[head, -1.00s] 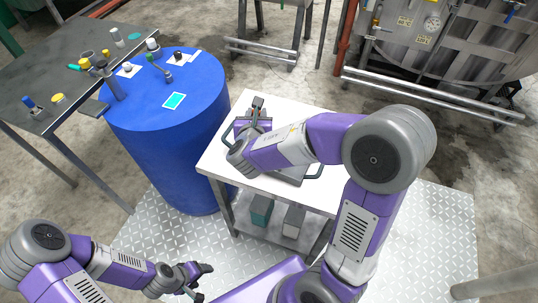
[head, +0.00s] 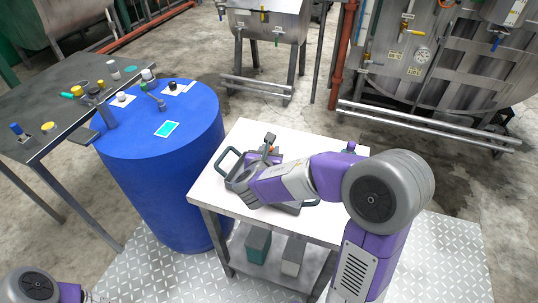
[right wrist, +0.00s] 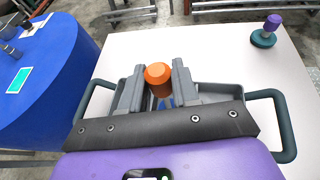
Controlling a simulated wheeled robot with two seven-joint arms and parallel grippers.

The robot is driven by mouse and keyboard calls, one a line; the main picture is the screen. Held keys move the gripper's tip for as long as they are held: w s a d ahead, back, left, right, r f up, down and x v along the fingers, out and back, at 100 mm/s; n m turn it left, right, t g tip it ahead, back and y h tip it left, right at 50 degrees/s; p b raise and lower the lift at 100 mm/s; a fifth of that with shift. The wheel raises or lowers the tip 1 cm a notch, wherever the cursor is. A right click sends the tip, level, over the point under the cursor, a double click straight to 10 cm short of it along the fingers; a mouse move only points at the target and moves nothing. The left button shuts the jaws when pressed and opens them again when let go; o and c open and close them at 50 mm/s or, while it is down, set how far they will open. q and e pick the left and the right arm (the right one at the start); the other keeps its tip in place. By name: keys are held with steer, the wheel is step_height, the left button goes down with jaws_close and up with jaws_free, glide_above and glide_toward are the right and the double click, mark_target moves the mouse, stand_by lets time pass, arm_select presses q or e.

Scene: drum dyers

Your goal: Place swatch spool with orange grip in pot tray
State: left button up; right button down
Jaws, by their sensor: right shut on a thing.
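The swatch spool's orange grip (right wrist: 158,74) stands between the two grey fingers of my right gripper (right wrist: 155,85), which is shut on it. The spool's lower part is mostly hidden by the gripper. The grey pot tray with dark teal handles (right wrist: 284,125) lies on the white table below and around the gripper in the right wrist view. In the head view my right gripper (head: 270,150) is over the tray, whose left handle (head: 228,160) shows. I cannot tell whether the spool touches the tray. My left gripper is out of view; only part of that arm shows at bottom left.
A spool with a purple grip and teal base (right wrist: 265,32) stands at the white table's (right wrist: 215,45) far right. A blue drum (head: 165,180) stands close to the table's left, with small items on top. A dark table (head: 50,130) holds several more items.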

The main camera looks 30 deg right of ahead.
steer(key=shift+f, duration=0.1)
steer(key=c, duration=0.8)
jaws_free()
